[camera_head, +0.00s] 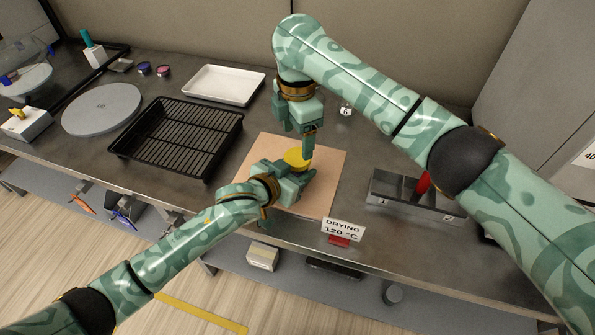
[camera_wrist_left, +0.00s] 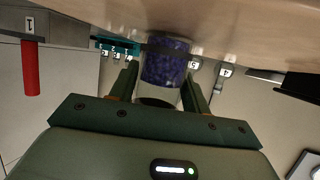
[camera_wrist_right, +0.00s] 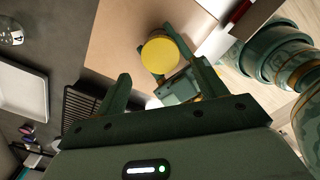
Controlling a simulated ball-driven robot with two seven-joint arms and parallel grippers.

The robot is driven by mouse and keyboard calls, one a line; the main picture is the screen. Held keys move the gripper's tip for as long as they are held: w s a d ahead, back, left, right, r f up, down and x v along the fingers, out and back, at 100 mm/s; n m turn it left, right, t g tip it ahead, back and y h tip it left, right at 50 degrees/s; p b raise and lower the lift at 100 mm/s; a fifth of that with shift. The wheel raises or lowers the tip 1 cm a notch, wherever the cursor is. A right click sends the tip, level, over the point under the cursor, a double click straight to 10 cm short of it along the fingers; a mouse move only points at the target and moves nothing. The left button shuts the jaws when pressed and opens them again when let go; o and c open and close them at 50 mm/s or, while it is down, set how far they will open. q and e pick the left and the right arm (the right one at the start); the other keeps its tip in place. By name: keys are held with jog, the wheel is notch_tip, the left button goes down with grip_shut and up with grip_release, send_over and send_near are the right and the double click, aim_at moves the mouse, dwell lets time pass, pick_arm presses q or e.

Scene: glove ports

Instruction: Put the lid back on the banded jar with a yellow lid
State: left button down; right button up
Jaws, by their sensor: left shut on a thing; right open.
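The yellow lid (camera_head: 297,158) shows as a round disc over the tan board, at the fingers of my left gripper (camera_head: 299,177). In the left wrist view a clear jar with dark purple contents and a dark band (camera_wrist_left: 166,66) stands between the left fingers, which are shut on it. The lid does not show in that view. In the right wrist view the lid (camera_wrist_right: 160,54) covers the jar's place from above; I cannot tell whether it is seated. My right gripper (camera_head: 308,150) is open, its fingers just above and beside the lid.
The tan board (camera_head: 325,185) lies under both grippers. A black rack (camera_head: 180,137), a white tray (camera_head: 225,85) and a grey disc (camera_head: 102,108) lie to the left. A metal bin (camera_head: 409,204) stands right. A "DRYING 120 °C" sign (camera_head: 343,229) is at the front edge.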

aim_at(298, 156)
notch_tip(298, 156, up, 3)
jog(key=n, duration=0.4)
jog(key=shift+f+n, duration=0.2)
jog(key=shift+n, duration=0.2)
jog(key=shift+f, duration=4.05)
